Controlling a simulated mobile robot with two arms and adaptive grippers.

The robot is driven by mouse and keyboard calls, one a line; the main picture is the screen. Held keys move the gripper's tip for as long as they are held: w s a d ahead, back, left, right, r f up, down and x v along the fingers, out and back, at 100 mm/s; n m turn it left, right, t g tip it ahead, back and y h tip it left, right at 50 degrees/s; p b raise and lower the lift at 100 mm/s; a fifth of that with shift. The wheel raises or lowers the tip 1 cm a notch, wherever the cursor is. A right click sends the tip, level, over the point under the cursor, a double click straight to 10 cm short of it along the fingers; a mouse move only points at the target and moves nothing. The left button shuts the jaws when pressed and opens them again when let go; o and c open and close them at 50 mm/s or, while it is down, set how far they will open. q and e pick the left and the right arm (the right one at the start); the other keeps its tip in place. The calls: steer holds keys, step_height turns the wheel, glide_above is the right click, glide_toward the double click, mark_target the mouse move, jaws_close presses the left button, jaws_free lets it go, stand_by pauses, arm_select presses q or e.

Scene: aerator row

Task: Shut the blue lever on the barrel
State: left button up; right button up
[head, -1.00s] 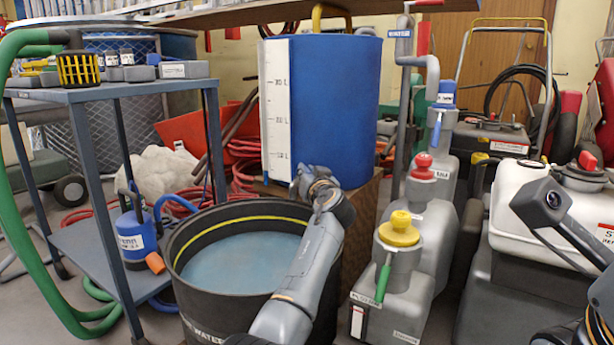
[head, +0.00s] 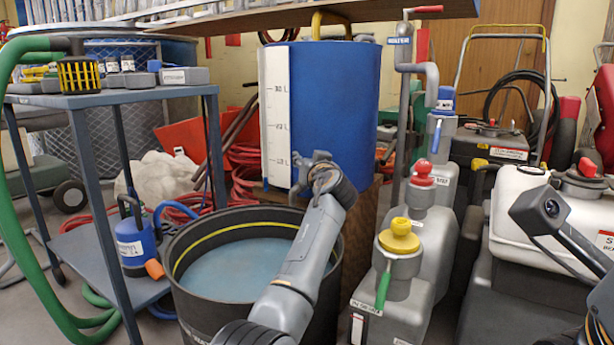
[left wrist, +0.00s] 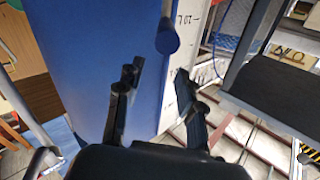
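The blue barrel (head: 335,105) with a white scale strip (head: 274,112) stands on a wooden stand in the middle of the head view. My left gripper (head: 311,164) is in front of the barrel's lower front. In the left wrist view the barrel (left wrist: 90,50) fills the left and middle. A blue round-ended piece, apparently the lever (left wrist: 167,38), sticks out from it beside the scale. The fingers of my left gripper (left wrist: 157,76) are apart, with the piece ahead of the gap and nothing between them. In the head view my gripper and wrist hide the lever.
A black tub (head: 185,295) of bluish water stands in front of the barrel. A blue-grey metal table (head: 120,95) is at left. Grey containers (head: 400,275) with coloured caps and levers stand close on the right. A wooden shelf (head: 300,16) hangs above.

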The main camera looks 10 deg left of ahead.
arm_select(q)
step_height(320, 180, up, 5)
stand_by(0.3)
